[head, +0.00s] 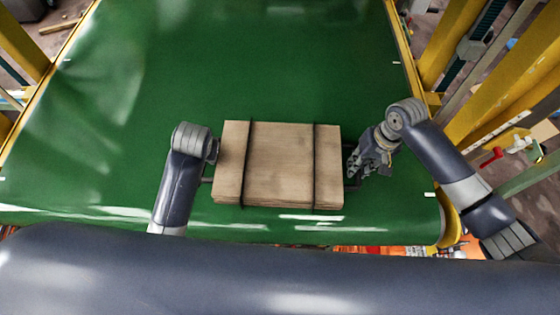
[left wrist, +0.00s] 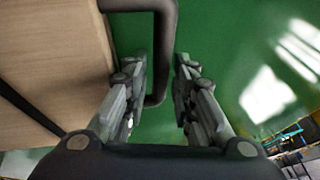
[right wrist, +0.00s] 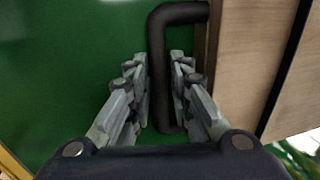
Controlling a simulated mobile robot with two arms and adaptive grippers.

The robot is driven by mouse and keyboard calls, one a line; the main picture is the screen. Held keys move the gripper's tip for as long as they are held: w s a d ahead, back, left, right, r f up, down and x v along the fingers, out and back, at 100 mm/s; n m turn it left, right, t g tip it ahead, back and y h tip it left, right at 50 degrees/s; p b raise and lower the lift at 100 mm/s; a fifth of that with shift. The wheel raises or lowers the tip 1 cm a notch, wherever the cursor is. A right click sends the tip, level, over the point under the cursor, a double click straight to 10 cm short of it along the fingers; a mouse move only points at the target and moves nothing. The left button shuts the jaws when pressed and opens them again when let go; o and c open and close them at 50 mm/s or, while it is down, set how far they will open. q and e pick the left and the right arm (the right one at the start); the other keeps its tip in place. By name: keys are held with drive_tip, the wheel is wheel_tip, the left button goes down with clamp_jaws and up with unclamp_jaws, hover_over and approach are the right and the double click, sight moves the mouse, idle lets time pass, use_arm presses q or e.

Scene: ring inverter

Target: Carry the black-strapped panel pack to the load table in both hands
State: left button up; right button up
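The panel pack (head: 280,165) is a stack of light wood boards with two black straps, lying flat over the green belt. I cannot tell whether it touches the belt. A dark bar handle stands out at each end. My left gripper is mostly hidden in the head view; in the left wrist view its fingers (left wrist: 160,85) close in on both sides of the left handle (left wrist: 163,35). My right gripper (head: 356,167) is at the pack's right end. In the right wrist view its fingers (right wrist: 160,85) fit closely around the right handle (right wrist: 157,35).
The green belt (head: 130,90) is clear beyond the pack. Yellow frame posts (head: 450,45) stand on the right, with a red-handled fitting (head: 491,157) beside my right arm. A yellow rail (head: 45,85) edges the left side. No load table can be made out.

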use_arm(q)
drive_tip(key=shift+w+a+f, duration=0.1)
drive_tip(key=shift+f, duration=0.25)
use_arm(e)
drive_tip(key=shift+f, duration=0.4)
use_arm(q)
clamp_jaws()
use_arm(e)
clamp_jaws()
use_arm(q)
drive_tip(key=shift+w+r, duration=0.2)
drive_tip(key=shift+r, duration=0.05)
use_arm(e)
drive_tip(key=shift+w+a+r, duration=0.1)
drive_tip(key=shift+w+r, duration=0.05)
drive_tip(key=shift+r, duration=0.1)
use_arm(q)
drive_tip(key=shift+r, duration=0.1)
use_arm(e)
drive_tip(key=shift+r, duration=0.1)
